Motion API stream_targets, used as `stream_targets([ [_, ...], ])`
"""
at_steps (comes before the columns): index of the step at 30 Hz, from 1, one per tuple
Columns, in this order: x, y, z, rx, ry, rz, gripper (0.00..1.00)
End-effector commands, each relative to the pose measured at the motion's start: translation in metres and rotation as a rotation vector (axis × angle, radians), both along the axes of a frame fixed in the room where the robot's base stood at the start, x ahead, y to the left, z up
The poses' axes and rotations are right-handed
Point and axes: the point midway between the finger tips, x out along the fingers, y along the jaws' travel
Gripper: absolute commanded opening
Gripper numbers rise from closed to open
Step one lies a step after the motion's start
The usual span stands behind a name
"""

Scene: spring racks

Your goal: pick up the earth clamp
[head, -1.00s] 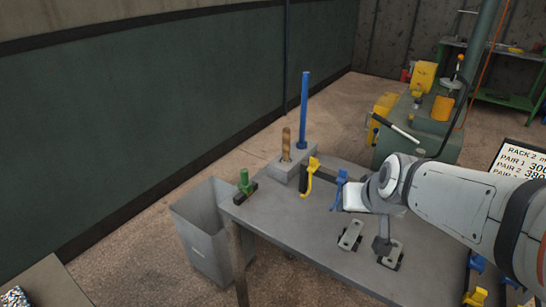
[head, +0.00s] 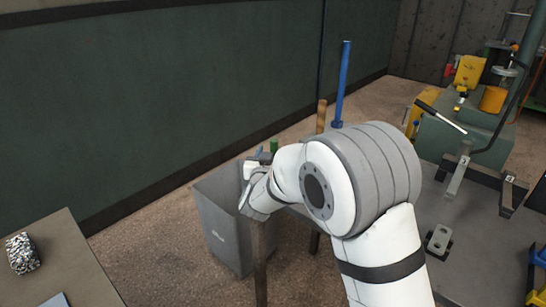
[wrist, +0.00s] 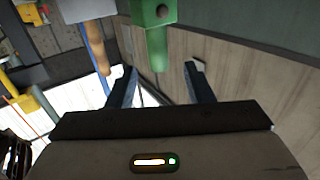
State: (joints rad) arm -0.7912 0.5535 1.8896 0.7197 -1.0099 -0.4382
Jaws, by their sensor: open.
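A green piece (wrist: 153,35), which looks like the earth clamp, shows at the top centre of the wrist view. Its narrow end points in between my two fingertips. In the head view only a small green top (head: 274,145) shows behind my wrist; the rest is hidden. My gripper (wrist: 160,72) is open, with one finger on each side of the green piece's narrow end, and nothing is visibly gripped. I cannot tell whether the fingers touch it. In the head view my gripper (head: 262,157) is partly hidden at the table's left end.
A grey bin (head: 222,225) stands below my gripper. A brown wooden handle (head: 321,115) and a tall blue rod (head: 342,85) rise close behind my arm. Metal parts, one a grey plate (head: 438,240), lie at right. Another table (head: 70,250) is at lower left.

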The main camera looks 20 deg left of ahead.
Motion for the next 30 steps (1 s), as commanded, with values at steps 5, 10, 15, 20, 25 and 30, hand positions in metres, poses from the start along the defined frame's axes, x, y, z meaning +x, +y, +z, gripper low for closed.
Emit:
stream_targets([
  [5, 0.023, 0.002, 0.003, 0.0, 0.0, -0.002, 0.47],
  [10, 0.048, 0.006, 0.006, 0.001, 0.002, -0.001, 0.47],
  [15, 0.059, 0.008, 0.006, 0.0, 0.002, 0.0, 0.47],
  [20, 0.06, 0.008, 0.006, 0.0, 0.002, 0.0, 0.47],
  [25, 0.06, 0.008, 0.006, 0.0, 0.002, 0.0, 0.36],
  [30, 0.06, 0.008, 0.006, 0.001, 0.002, -0.001, 0.22],
])
